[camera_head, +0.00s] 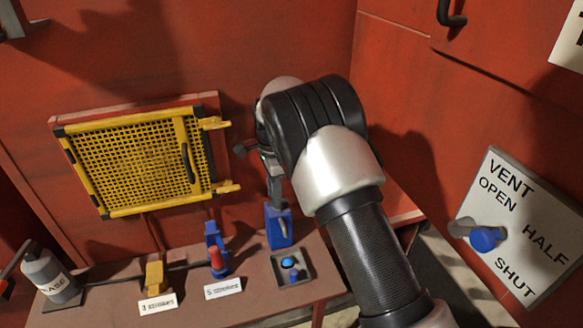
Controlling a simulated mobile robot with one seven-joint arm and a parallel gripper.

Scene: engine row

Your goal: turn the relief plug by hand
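I cannot pick out the relief plug for certain. My gripper (275,190) points down at the back of the shelf, just above a blue block (275,233) with a small grey pin on its front. My arm hides most of the gripper, and its finger gap does not show clearly. I cannot tell whether it touches the block. A small grey tray (306,277) in front of the block holds small blue round pieces (289,262).
A yellow mesh guard (135,165) hangs on the red wall. The shelf (215,308) carries a yellow piece (155,275), a red-and-blue piece (217,260), label cards and a grey can (48,275). A vent plate (520,215) with a blue-knobbed lever (484,239) is at right.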

